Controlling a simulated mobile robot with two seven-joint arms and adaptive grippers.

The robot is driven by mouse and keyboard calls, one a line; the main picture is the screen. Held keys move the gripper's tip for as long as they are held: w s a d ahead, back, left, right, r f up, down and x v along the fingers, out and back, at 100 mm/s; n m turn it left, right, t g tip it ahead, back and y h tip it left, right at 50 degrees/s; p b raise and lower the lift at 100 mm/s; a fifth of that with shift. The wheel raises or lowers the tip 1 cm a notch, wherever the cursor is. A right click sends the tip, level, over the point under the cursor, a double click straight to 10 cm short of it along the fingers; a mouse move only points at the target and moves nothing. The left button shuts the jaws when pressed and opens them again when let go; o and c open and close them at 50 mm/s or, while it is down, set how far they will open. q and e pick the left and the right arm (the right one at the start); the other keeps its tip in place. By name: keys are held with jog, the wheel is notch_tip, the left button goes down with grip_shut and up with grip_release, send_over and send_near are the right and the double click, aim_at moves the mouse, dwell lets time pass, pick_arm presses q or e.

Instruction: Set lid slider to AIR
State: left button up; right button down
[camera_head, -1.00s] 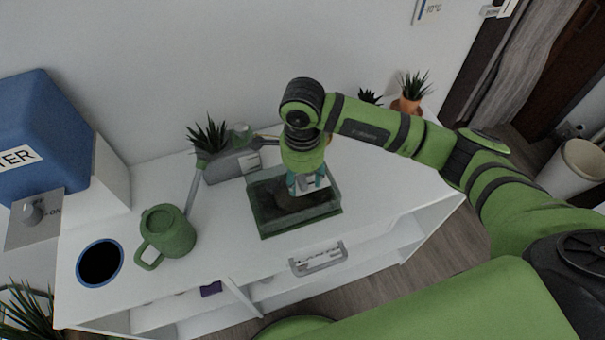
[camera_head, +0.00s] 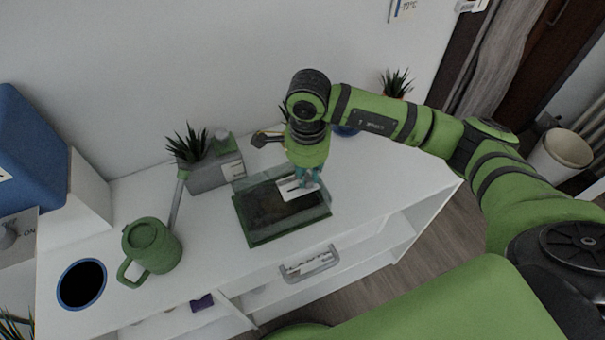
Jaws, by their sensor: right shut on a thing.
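A shallow green-framed box (camera_head: 262,237) with a dark brown inside and a clear lid sits on the white desk. A small white plate with a dark slot, the lid slider (camera_head: 293,191), lies on the lid's far right part. My right gripper (camera_head: 308,181) points down at the plate's right end, its teal fingers close together and shut on the slider's small knob, which they hide. The AIR marking is too small to read. My left gripper is not in view.
A grey planter (camera_head: 217,174) stands behind the box. A green mug (camera_head: 151,246) and a blue-rimmed dark opening (camera_head: 82,285) are at the left. A blue container (camera_head: 35,150) stands at far left. The desk right of the box is clear.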

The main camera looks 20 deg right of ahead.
aim_at(307, 177)
jog(key=c, duration=1)
grip_release()
notch_tip(307, 177, up, 12)
